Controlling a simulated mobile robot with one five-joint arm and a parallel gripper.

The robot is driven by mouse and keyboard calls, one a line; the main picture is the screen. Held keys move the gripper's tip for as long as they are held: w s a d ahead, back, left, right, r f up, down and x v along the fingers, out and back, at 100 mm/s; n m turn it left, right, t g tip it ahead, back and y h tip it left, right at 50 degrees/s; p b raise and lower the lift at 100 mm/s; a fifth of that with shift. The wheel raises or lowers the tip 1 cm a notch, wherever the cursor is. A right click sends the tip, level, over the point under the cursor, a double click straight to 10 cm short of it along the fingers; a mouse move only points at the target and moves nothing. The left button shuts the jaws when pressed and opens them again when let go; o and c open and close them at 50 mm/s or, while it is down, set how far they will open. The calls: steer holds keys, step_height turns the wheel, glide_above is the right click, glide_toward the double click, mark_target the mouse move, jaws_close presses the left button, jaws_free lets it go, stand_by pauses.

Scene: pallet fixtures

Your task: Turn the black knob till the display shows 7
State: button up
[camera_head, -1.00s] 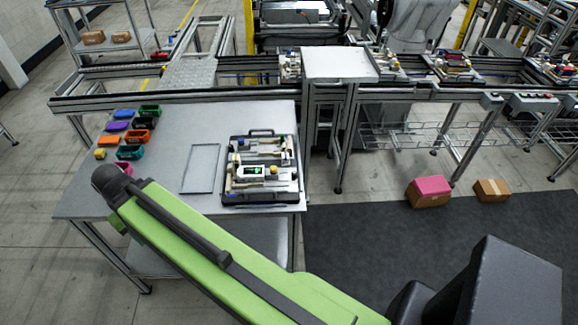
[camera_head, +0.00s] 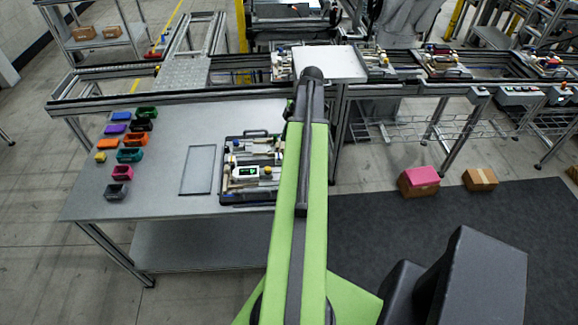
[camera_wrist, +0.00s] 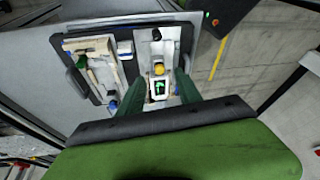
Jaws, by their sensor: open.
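A white display unit (camera_head: 245,172) with a small lit green screen sits in a black tool tray (camera_head: 224,198) on the workbench. It also shows in the wrist view (camera_wrist: 160,92), but the green figure is too small to read. A small round black part (camera_wrist: 156,34), perhaps the black knob, lies beyond the display and a yellow round part in the wrist view. My gripper (camera_wrist: 157,88) is open, its two dark green fingers apart on either side of the display in the picture; contact cannot be told. In the head view my arm hides the gripper and the tray's right edge.
Several coloured bins (camera_head: 130,155) stand at the bench's left. An empty grey frame (camera_head: 198,170) lies left of the tray, with bare bench around it. A conveyor (camera_head: 190,96) runs behind. Boxes (camera_head: 420,180) stand on the floor at right.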

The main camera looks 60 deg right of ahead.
steer(key=s+d+r+n, duration=0.1)
steer(key=s+d, duration=0.3)
steer(key=s, duration=0.2)
steer(key=shift+t, duration=0.3)
steer(key=b+x, duration=1.5)
steer(key=x, duration=0.1)
steer(key=shift+w+f, duration=0.25)
steer(key=shift+f, duration=0.15)
steer(key=shift+w+a+f+b, duration=0.2)
steer(key=shift+f+b, duration=0.15)
steer(key=shift+b, duration=0.15)
steer(key=shift+r, duration=0.1)
steer(key=shift+c, duration=0.4)
jaws_close()
steer(key=shift+a, duration=0.25)
steer(key=shift+d, duration=0.2)
